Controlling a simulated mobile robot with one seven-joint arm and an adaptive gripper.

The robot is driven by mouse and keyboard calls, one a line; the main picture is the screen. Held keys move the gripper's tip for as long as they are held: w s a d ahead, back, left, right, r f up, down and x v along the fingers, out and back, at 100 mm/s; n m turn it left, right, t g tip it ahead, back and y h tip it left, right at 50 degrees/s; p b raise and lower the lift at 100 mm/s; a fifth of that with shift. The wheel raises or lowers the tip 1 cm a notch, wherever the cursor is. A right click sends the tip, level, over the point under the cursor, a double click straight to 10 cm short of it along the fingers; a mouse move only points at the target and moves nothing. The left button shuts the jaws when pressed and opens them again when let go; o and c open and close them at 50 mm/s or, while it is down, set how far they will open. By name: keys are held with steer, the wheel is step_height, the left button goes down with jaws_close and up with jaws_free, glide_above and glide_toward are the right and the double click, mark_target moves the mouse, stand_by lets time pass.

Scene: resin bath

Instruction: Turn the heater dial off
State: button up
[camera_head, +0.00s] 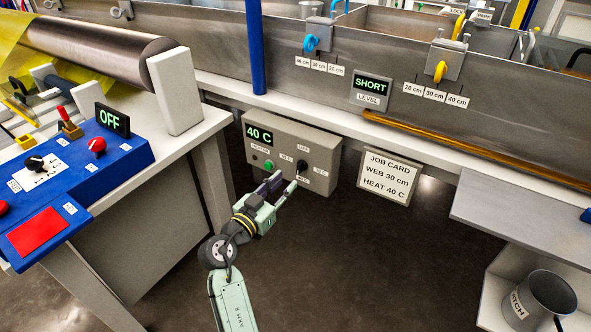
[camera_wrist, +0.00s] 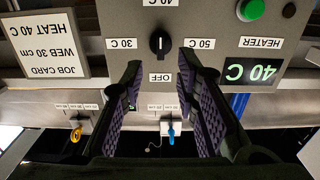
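The black heater dial (camera_head: 302,167) is on the front of a grey control box (camera_head: 325,158) below the bath. In the wrist view, which is upside down, the dial (camera_wrist: 160,42) is ringed by labels 30 C, 40 C, 50 C and OFF. A short white mark on it lies along the OFF–40 C line; which end it points to is hard to tell. The box's display (camera_head: 259,134) reads 40 C. My gripper (camera_head: 284,182) is open and empty in front of the box. In the wrist view its fingertips (camera_wrist: 161,63) frame the dial area, apart from the dial.
A green button (camera_head: 268,164) labelled HEATER is left of the dial. A job card (camera_head: 389,178) reading WEB 30 cm, HEAT 40 C is right of the box. A blue console (camera_head: 75,180) stands left, a grey shelf (camera_head: 520,215) right. The floor between is clear.

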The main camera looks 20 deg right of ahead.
mark_target(298, 169)
steer(key=p+x, duration=0.1)
steer(key=x, duration=0.6)
steer(key=shift+c, duration=0.4)
jaws_close()
